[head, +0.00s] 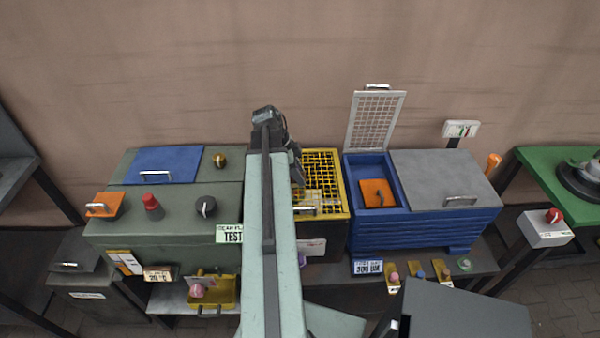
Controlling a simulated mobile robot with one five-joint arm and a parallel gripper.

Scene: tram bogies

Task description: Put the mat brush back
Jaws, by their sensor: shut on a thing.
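My arm rises through the middle of the head view and bends down at its dark wrist. My gripper (297,171) is partly hidden behind the arm, over the left side of a yellow-rimmed bin with a yellow grid (325,163). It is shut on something. A small pale block (313,197) shows just below it, over the grid, and looks like the held mat brush. I cannot tell whether the block touches the grid.
Left is a green cabinet (160,217) with knobs and a blue lid (168,163). Right is a blue bin (420,232); its mesh lid (375,121) stands open over an orange piece (378,193), and its grey lid (440,177) is shut. A yellow tray (224,290) sits low in front.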

